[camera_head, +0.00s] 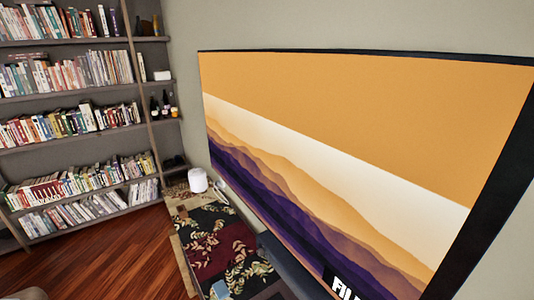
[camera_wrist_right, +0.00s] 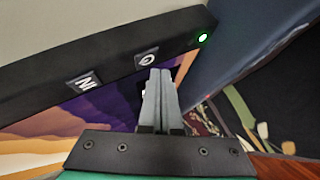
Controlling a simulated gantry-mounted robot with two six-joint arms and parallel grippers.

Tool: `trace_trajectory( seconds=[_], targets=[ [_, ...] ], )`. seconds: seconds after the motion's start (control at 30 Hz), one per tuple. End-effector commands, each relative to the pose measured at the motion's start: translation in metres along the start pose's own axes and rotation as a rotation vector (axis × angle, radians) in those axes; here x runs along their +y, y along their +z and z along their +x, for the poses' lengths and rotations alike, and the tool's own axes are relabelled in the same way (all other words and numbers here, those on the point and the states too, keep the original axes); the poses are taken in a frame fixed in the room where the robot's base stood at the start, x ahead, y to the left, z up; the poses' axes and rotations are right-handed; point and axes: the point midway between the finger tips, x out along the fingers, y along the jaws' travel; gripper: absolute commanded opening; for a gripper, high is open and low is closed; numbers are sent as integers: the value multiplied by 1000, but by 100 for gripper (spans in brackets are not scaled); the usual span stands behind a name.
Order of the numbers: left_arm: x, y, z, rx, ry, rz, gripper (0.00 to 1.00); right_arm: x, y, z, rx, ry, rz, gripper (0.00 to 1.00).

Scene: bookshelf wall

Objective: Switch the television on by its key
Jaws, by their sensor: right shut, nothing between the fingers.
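The television (camera_head: 340,150) fills the right of the head view. Its screen is lit with orange and purple mountains and white letters at the lower edge. In the right wrist view its dark frame (camera_wrist_right: 40,105) carries a small square key (camera_wrist_right: 147,59) with a round symbol, a square label with white letters (camera_wrist_right: 84,83) and a glowing green light (camera_wrist_right: 202,38). My right gripper (camera_wrist_right: 161,73) is shut and empty, its tips close to the square key. I cannot tell whether they touch it. My left gripper is in neither view.
A bookshelf (camera_head: 70,98) full of books stands on the left in the head view. A low surface with a patterned dark cloth (camera_head: 205,240) and a white cylinder (camera_head: 197,180) lies below the television. Wooden floor (camera_head: 110,250) is open at the lower left.

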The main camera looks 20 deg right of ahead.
Motion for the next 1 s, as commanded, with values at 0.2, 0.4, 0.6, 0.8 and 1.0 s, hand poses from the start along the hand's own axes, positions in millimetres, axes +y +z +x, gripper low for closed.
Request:
trace_trajectory(
  seconds=[0.2,0.4,0.6,0.8,1.0],
  targets=[
    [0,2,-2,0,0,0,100,-5,-3,-3,2,-3,-2,0],
    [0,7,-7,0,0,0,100,-17,-14,-18,3,-3,-3,0],
    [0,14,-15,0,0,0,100,-30,-26,-34,5,-4,-4,0],
    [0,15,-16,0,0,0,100,-31,-30,-42,-1,0,0,0],
    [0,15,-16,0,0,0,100,-30,-30,-42,-1,0,0,0]
  ],
)
